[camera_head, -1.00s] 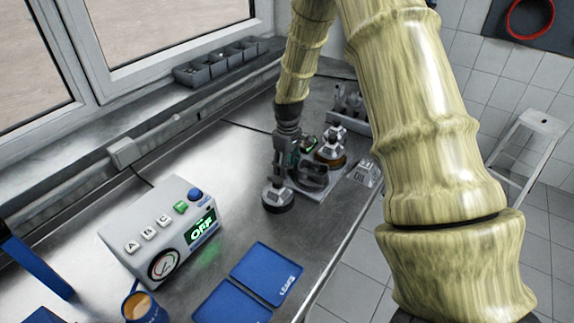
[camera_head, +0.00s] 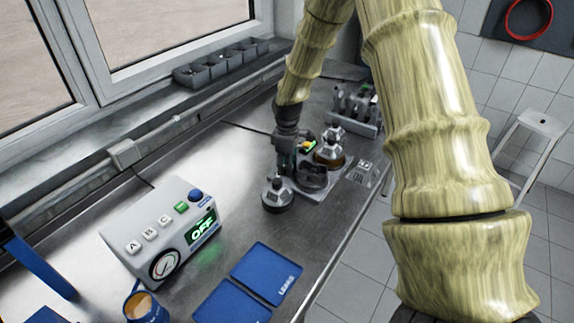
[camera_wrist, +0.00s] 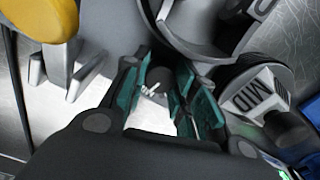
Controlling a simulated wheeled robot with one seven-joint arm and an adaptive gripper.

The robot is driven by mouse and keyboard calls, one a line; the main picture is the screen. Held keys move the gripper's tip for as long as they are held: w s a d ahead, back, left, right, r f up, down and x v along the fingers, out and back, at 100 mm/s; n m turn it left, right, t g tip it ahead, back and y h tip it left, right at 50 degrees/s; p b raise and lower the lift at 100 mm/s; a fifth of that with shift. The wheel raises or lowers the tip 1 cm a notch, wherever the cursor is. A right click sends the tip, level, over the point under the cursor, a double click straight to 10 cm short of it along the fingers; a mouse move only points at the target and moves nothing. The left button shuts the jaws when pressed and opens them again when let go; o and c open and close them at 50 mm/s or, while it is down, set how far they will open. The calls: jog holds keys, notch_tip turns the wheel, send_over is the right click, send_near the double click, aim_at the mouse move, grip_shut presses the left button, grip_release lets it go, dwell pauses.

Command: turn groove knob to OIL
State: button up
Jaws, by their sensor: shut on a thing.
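My gripper (camera_head: 286,158) points down at the small grey fixture (camera_head: 322,188) on the bench. In the wrist view the teal-padded fingers of my gripper (camera_wrist: 163,72) are close around a small dark grey part with white marks (camera_wrist: 154,88). It looks like the groove knob, but its setting cannot be read. The fingers hide most of it in the head view. A tag lettered "OIL" (camera_head: 361,176) lies at the fixture's right side.
A round piece lettered "MID" (camera_wrist: 255,95) sits close right of my fingers. A yellow part (camera_wrist: 40,18) is at upper left. A control box reading OFF (camera_head: 165,232), blue trays (camera_head: 268,272) and a cup (camera_head: 143,308) stand nearer. A rack (camera_head: 355,112) is behind.

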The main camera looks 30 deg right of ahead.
dwell(0.3)
jog(key=o, duration=1)
jog(key=shift+f, duration=0.1)
jog(key=shift+o, duration=0.2)
notch_tip(320, 180, up, 12)
jog(key=shift+d, duration=0.15)
jog(key=shift+w, duration=0.15)
